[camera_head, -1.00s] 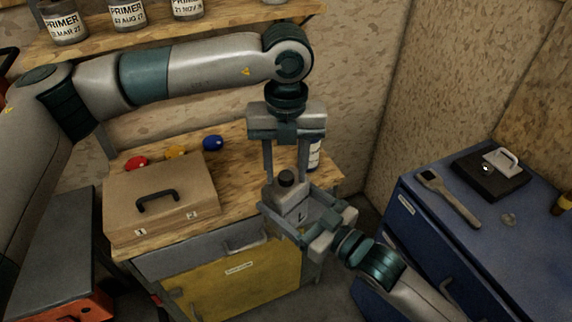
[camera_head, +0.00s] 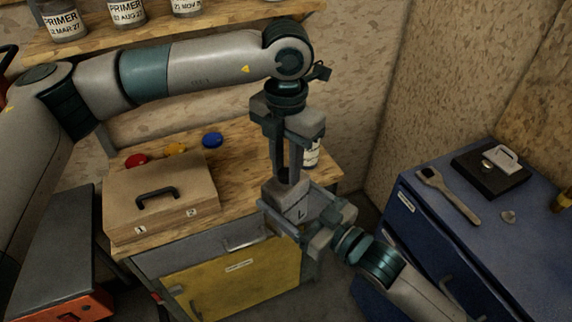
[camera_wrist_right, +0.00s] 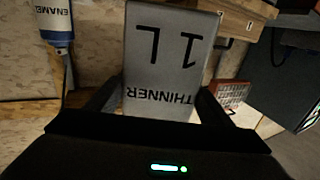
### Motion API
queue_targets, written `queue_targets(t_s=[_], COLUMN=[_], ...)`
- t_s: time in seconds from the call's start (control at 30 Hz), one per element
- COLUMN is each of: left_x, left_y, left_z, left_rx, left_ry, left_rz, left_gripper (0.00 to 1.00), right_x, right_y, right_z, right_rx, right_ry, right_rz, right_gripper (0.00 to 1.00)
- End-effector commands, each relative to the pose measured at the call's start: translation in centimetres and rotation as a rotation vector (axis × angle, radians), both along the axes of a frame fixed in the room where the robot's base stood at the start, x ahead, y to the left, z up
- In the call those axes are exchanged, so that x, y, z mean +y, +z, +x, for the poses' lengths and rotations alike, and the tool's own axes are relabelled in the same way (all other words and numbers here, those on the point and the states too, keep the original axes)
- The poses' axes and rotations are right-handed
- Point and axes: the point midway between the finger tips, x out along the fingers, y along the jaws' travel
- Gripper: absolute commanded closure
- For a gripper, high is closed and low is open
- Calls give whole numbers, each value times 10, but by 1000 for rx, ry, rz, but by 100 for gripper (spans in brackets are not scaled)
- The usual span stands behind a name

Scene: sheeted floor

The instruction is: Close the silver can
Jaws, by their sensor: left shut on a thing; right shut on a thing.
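The silver can (camera_head: 291,207) is a grey box-shaped can held upright in the air in front of the workbench. It also shows in the right wrist view (camera_wrist_right: 168,62), printed "THINNER 1L". My right gripper (camera_head: 287,216) is shut on the can's body from the lower right; its fingers flank the can in the wrist view (camera_wrist_right: 158,102). My left gripper (camera_head: 286,176) points straight down from above, shut on the dark cap (camera_head: 284,174) at the can's top. The fingers mostly hide the cap, so I cannot tell how far it is screwed down.
A brown case (camera_head: 160,195) lies on the wooden workbench (camera_head: 235,165), with red, yellow and blue lids behind it. A labelled can (camera_head: 313,152) stands behind my left gripper. A blue cabinet (camera_head: 480,215) with a wrench is at right. Primer tins line the shelf above.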

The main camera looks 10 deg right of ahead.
Motion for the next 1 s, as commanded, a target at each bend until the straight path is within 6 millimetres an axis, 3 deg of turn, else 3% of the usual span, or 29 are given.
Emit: queue_targets(t_s=[0.9, 1.0], left_x=[2, 3], left_y=[0, 0], left_z=[3, 3], left_rx=[-2, -3], left_ry=[-1377, -1427], left_rz=[4, 5], left_gripper=[100, 100], right_x=[0, 0], right_y=[3, 3], right_z=[-1, -1], right_rx=[-5, -5], right_ry=[1, 2], right_rz=[3, 3], right_gripper=[88, 88])
